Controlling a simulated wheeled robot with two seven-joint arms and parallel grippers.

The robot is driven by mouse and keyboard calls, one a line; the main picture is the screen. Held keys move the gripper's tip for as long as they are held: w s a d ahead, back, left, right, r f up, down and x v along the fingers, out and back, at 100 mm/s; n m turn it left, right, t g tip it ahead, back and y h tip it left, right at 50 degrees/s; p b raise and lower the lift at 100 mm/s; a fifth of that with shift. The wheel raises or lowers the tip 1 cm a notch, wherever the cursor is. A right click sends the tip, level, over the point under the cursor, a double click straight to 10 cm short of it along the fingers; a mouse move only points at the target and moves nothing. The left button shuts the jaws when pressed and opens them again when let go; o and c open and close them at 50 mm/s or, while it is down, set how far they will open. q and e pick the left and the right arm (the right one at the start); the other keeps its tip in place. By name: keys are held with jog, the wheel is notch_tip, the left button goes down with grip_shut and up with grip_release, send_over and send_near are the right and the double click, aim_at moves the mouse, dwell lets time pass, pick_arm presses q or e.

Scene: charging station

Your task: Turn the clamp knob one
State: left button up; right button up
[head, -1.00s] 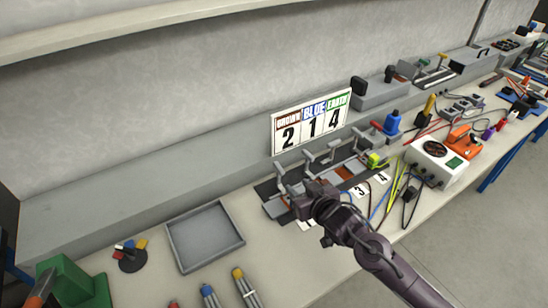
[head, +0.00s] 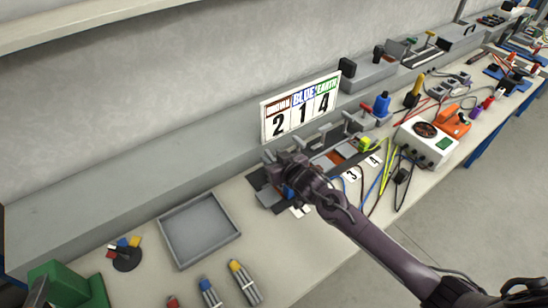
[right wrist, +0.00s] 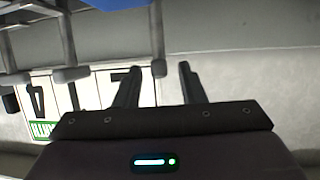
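My right gripper (head: 275,162) is over the left end of the clamp row, beneath the number sign (head: 300,108). In the right wrist view its two fingers (right wrist: 158,75) are apart, with a gap between them. A grey clamp bar (right wrist: 157,30) with a rounded end shows between and beyond the fingertips; I cannot tell if they touch it. The clamp row's dark base (head: 258,182) shows left of the gripper. The gripper and my arm cover the leftmost clamp and its knob in the head view. My left gripper is not in view.
The sign reads brown 2, blue 1, earth 4. A grey tray (head: 160,226) lies left of the clamps, with several capped cylinders (head: 243,281) in front. A white meter box (head: 427,145) and loose cables (head: 388,178) lie to the right. The wall is close behind.

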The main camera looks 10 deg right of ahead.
grip_shut()
jog(key=shift+w+d+n+g+y, duration=0.15)
jog(key=shift+n+g+y, duration=0.15)
jog(key=shift+n+y, duration=0.4)
grip_release()
jog(key=shift+b+v, duration=0.3)
jog(key=shift+v, duration=3.7)
jog(key=shift+f, duration=0.1)
